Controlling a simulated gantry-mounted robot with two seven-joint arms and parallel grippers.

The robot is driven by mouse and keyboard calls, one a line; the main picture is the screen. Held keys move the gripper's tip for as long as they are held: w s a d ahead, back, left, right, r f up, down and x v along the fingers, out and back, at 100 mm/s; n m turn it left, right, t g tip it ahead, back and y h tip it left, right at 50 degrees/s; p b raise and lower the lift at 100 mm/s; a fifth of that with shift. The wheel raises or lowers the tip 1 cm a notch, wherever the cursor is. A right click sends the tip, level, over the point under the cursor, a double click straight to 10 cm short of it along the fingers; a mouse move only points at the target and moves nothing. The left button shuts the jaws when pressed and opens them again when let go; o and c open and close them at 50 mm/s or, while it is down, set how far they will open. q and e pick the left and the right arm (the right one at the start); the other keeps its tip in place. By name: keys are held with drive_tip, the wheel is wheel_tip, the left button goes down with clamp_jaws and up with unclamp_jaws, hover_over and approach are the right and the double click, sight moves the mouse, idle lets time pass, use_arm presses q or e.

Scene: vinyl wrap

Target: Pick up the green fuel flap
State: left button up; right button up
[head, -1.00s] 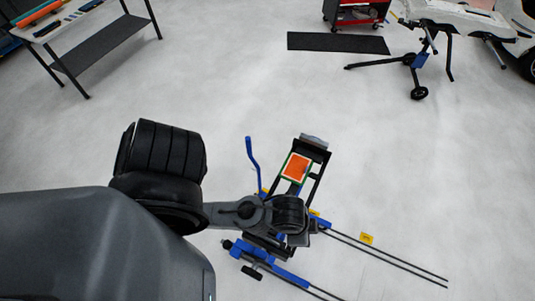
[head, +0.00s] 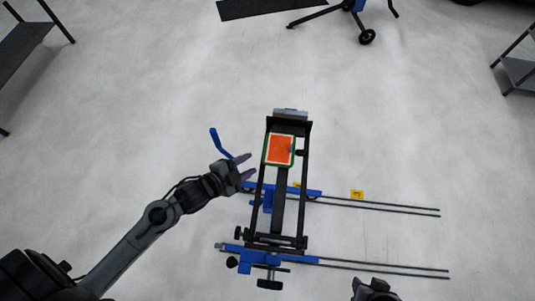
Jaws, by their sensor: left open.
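The green fuel flap (head: 265,158) shows as a green rim around an orange-red rectangular face (head: 279,150). It is mounted near the top of a black and blue stand (head: 306,185) in the middle of the head view. My left gripper (head: 248,165) is open and empty, just left of the flap and slightly below it, with its fingers pointing right toward the stand. A gap shows between the fingertips and the flap in the picture; the depth between them is hard to judge. Part of my right arm (head: 375,290) shows at the bottom edge, but its fingers are not visible.
A blue handle (head: 219,142) sticks up left of the stand. Thin black rods (head: 395,210) reach right from it, with a yellow label (head: 357,195). A black mat (head: 265,8) and a wheeled stand (head: 366,37) lie at the back. The grey floor around is mostly clear.

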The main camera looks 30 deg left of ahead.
use_arm(q)
drive_tip(key=w+a+f+m+h+b, duration=0.3)
drive_tip(key=a+f+m+h+b, duration=0.45)
drive_tip(key=b, duration=0.75)
drive_tip(key=w+a+f+m+h+b, duration=0.2)
drive_tip(key=w+a+f+m+b, duration=0.25)
drive_tip(key=f+m+b, duration=0.65)
drive_tip(key=w+d+n+b, duration=0.3)
drive_tip(key=w+d+b, duration=0.2)
drive_tip(key=d, duration=0.3)
drive_tip(key=shift+w+f+g+b, duration=0.25)
drive_tip(key=shift+f+g+b, duration=0.15)
drive_tip(key=shift+d+h, duration=0.1)
drive_tip(key=shift+h, duration=0.15)
clamp_jaws()
